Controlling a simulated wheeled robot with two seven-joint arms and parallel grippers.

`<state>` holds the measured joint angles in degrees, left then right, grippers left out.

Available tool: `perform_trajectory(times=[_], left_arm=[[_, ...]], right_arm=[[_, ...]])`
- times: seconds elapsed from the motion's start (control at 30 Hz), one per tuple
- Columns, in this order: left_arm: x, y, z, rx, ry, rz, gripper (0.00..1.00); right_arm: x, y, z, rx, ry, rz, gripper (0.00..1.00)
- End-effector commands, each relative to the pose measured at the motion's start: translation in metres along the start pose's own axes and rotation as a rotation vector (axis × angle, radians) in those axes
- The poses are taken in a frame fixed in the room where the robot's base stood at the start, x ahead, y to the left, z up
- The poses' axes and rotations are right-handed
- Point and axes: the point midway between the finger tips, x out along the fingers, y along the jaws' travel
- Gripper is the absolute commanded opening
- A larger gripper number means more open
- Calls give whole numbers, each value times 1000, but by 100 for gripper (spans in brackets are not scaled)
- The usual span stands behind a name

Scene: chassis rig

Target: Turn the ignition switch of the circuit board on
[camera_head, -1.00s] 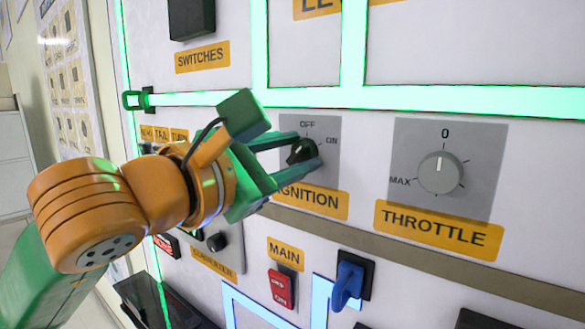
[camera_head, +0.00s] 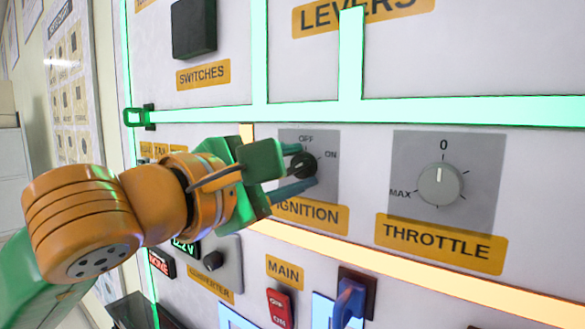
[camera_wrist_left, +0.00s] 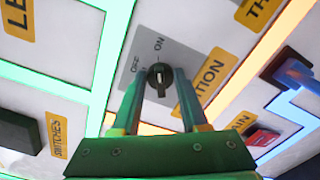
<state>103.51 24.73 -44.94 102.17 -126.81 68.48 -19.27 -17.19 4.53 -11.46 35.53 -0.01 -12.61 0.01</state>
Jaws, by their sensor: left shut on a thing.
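The ignition switch is a round black knob (camera_head: 303,165) on a grey plate (camera_head: 322,150) marked OFF and ON, above the IGNITION label (camera_head: 310,214). My left gripper (camera_head: 296,172) reaches it from the left, its two fingers shut on the knob, one on each side. The left wrist view shows the same hold: the fingers (camera_wrist_left: 159,84) flank the knob (camera_wrist_left: 160,72), whose light mark lies roughly in line with the ON lettering. The fingers partly cover the knob in the head view. My right gripper is not in view.
The throttle dial (camera_head: 440,184) is to the right. Below are the red MAIN switch (camera_head: 280,307), a blue lever (camera_head: 348,300) and the converter knob (camera_head: 213,258). A lit orange strip (camera_head: 420,272) runs under the ignition plate; a green strip (camera_head: 450,107) runs above.

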Motion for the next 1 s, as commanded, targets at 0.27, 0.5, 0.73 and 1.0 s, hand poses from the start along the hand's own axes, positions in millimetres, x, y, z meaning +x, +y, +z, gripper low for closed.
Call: perform_trajectory(times=[0.27, 0.5, 0.73, 1.0], left_arm=[[0, 1, 0, 1, 0, 2, 72], [0, 0, 0, 0, 1, 1, 72], [-33, -4, -3, 2, 1, 7, 72], [-70, -1, -1, 1, 1, 2, 72]], right_arm=[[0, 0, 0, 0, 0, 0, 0], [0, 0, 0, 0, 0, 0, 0], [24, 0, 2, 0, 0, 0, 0], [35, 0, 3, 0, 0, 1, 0]])
